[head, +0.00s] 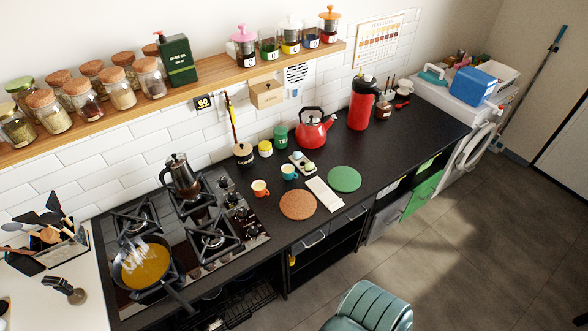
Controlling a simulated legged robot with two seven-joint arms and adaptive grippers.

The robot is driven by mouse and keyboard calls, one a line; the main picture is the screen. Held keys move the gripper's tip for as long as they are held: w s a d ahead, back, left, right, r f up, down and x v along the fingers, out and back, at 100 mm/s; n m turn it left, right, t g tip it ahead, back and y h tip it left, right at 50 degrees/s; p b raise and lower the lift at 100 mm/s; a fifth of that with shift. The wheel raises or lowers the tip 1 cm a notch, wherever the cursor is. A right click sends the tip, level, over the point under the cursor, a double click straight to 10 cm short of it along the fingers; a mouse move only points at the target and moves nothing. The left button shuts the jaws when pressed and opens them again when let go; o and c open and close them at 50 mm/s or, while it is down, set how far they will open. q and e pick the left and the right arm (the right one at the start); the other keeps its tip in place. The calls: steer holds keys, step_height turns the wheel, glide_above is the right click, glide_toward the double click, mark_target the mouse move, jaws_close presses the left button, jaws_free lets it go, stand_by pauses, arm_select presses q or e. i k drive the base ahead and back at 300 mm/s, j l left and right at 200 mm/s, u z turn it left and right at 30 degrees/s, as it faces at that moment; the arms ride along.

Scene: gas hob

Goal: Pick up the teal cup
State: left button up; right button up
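The teal cup (289,172) stands upright on the black counter, right of the gas hob. It is small in the view. An orange cup (260,188) stands close to its left, apart from it. Neither of my grippers is in the head view, and nothing is seen touching the teal cup.
A cork mat (298,205), white slab (324,195) and green mat (344,179) lie in front and right of the cup. Behind are a small tray (303,162), green jar (281,138) and red kettle (313,130). The gas hob (190,235) holds a pan (143,263).

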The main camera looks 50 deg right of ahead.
mark_target(288, 170)
steer(key=z, duration=1.6)
steer(key=u, duration=1.55)
steer(key=z, duration=1.1)
